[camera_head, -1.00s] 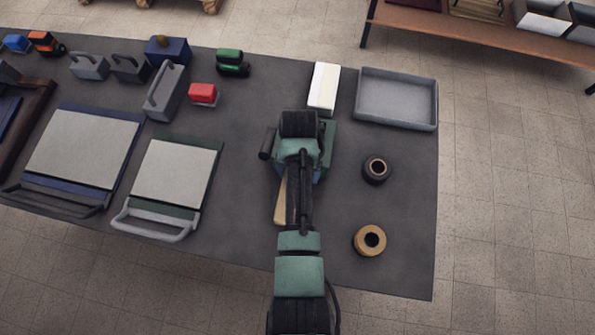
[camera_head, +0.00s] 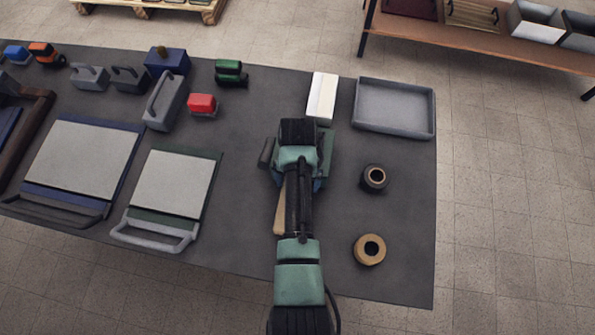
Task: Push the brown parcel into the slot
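My arm reaches over the dark table from the front, and my gripper (camera_head: 298,150) is around its far end, largely hidden under my wrist. I cannot see the fingertips or whether they hold anything. A narrow tan-brown piece (camera_head: 280,215) shows at the left of my forearm, partly covered by it; it may be the brown parcel, but I cannot tell. Green and blue parts (camera_head: 325,150) show around my wrist; I cannot tell whether they belong to a thing below. No slot is clearly visible.
A white box (camera_head: 321,97) lies beyond my wrist, beside a grey tray (camera_head: 395,106). A black roll (camera_head: 374,177) and a tan roll (camera_head: 370,249) are at the right. Grey-topped boards with handles (camera_head: 172,183) lie left. Several tools and blocks line the table's (camera_head: 240,200) back left.

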